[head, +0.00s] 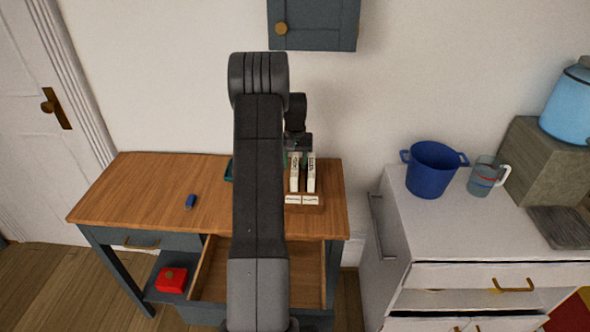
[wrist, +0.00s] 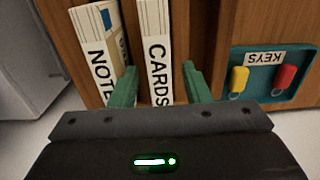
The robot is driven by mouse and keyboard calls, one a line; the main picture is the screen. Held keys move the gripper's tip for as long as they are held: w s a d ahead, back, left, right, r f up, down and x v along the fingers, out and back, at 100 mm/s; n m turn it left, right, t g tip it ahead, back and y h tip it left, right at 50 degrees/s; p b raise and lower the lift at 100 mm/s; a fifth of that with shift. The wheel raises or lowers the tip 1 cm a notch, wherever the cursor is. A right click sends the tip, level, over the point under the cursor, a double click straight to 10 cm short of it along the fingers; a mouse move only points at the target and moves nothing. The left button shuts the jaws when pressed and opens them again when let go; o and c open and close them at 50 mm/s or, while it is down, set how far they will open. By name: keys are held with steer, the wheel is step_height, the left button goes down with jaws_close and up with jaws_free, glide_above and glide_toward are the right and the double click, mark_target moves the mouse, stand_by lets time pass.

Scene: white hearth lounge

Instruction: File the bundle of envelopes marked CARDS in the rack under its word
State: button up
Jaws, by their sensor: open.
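The bundle marked CARDS (wrist: 157,60) is a white-spined stack in the wrist view, with its word facing the camera. My gripper (wrist: 157,74) is open, its green fingers on either side of the CARDS bundle; I cannot tell whether they touch it. A second white bundle, its word partly hidden and reading NOTE (wrist: 98,50), is left of it, beyond the left finger. In the head view two pale bundles (head: 311,174) stand by the wooden rack (head: 304,208), behind its two small white labels. The label words are too small to read.
A teal tray marked KEYS (wrist: 262,88) holds a yellow and a red key tag beside the bundles. A blue object (head: 190,202) lies on the wooden desk (head: 150,190). The desk's drawer (head: 306,272) is pulled open below. The desk's left part is mostly clear.

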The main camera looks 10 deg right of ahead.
step_height(320, 180, up, 9)
steer(key=shift+r+b, duration=0.1)
steer(key=shift+b, duration=0.25)
steer(key=shift+f+p, duration=0.4)
steer(key=shift+f, duration=4)
